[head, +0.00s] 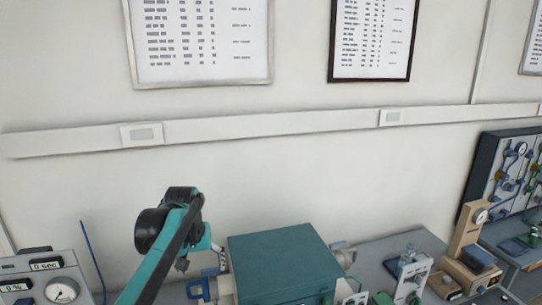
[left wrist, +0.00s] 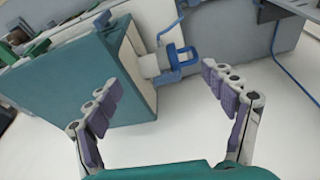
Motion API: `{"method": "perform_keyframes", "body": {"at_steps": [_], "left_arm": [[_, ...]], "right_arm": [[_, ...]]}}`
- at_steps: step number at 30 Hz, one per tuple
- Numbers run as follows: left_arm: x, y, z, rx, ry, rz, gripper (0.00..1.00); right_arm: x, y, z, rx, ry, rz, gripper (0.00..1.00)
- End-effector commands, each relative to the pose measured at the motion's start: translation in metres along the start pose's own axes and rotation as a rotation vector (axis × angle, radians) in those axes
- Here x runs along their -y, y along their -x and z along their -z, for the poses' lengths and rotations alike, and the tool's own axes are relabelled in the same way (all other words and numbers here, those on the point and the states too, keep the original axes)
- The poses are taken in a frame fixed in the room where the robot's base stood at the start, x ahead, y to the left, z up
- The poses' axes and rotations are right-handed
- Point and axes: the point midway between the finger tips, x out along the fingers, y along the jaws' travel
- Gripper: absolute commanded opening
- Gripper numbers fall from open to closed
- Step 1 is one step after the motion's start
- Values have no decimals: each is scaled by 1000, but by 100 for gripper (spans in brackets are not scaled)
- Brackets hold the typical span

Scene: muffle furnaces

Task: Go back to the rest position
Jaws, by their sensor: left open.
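My left arm (head: 160,255) rises from the bottom edge in the head view, left of the teal furnace, and bends at a dark joint near the wall. My left gripper shows clearly in the left wrist view (left wrist: 157,77), its two purple-padded fingers spread wide with nothing between them. In that view the teal furnace (left wrist: 60,88) lies beyond the left finger, and a blue clamp-like part (left wrist: 178,62) lies beyond the gap between the fingertips. My right gripper is in neither view.
The teal furnace (head: 278,258) stands at bottom centre in the head view. A grey unit with a dial (head: 62,290) is at lower left. A beige instrument (head: 470,255) and a panel with gauges (head: 508,170) are at right.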

Motion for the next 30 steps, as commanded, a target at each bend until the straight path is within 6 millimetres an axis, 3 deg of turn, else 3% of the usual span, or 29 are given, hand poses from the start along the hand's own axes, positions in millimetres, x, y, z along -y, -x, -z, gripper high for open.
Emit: {"method": "perform_keyframes", "body": {"at_steps": [1,8,12,18,23,30], "left_arm": [[3,-7,-25,-26,-13,-4,83],[14,-33,-123,-157,-75,-22,83],[22,-65,-185,-236,-112,-30,83],[31,-113,-251,-326,-153,-36,83],[34,-133,-275,-361,-169,-38,83],[35,-135,-278,-369,-172,-38,83]], "right_arm": [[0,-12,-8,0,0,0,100],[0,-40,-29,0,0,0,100],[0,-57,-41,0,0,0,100],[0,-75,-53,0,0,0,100],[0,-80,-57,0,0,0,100],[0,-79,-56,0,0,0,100]]}}
